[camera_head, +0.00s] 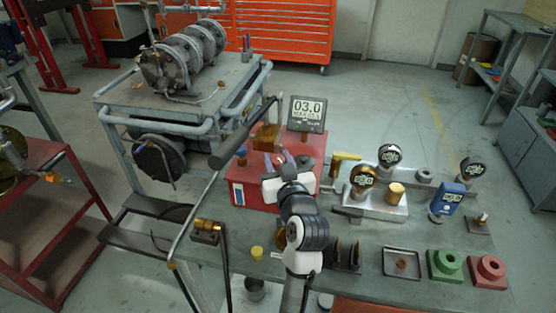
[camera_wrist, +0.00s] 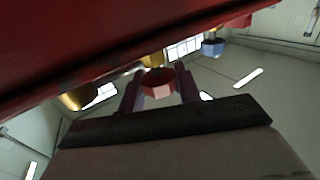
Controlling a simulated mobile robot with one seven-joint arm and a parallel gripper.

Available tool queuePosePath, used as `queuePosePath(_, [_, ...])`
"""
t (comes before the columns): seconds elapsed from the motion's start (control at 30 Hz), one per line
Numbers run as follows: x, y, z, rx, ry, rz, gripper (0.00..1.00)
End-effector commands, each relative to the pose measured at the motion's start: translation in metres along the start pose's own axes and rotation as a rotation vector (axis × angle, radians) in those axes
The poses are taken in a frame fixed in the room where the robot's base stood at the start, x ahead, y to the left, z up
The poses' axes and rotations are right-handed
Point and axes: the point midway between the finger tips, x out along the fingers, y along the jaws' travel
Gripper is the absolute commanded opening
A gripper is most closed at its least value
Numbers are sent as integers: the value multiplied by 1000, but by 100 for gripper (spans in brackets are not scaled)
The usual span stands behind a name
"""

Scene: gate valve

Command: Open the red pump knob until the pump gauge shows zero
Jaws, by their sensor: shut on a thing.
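The red pump (camera_head: 256,192) is a red box on the bench, with its digital gauge (camera_head: 307,113) standing upright behind it. The gauge reads 03.0, with smaller text that looks like MAX 03.1. My gripper (camera_head: 279,161) reaches over the pump's front side. In the wrist view my gripper (camera_wrist: 159,90) has its two dark fingers on either side of the red knob (camera_wrist: 158,85), shut on it. The knob is faceted. In the head view the knob is mostly hidden by my gripper. The underside of the red pump body fills the wrist view's upper left.
A long pump lever (camera_head: 243,133) with a dark grip slants over the pump's left. A blue cap (camera_head: 242,154) stands left of my gripper. Right of my arm are a valve block with gauges (camera_head: 378,200), a square tray (camera_head: 401,263) and green (camera_head: 445,265) and red (camera_head: 488,269) blocks.

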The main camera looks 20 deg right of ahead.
Motion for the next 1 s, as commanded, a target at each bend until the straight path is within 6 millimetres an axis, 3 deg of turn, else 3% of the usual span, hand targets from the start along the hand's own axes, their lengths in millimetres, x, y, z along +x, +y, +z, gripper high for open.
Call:
queuePosePath(0.67, [0, 1, 2, 1, -5, -47, 11])
queuePosePath(0.7, [0, 0, 2, 1, -5, -47, 39])
queuePosePath(0.83, [0, 0, 1, 1, -4, -47, 55])
queuePosePath(1.0, [0, 0, 1, 1, -3, -48, 55])
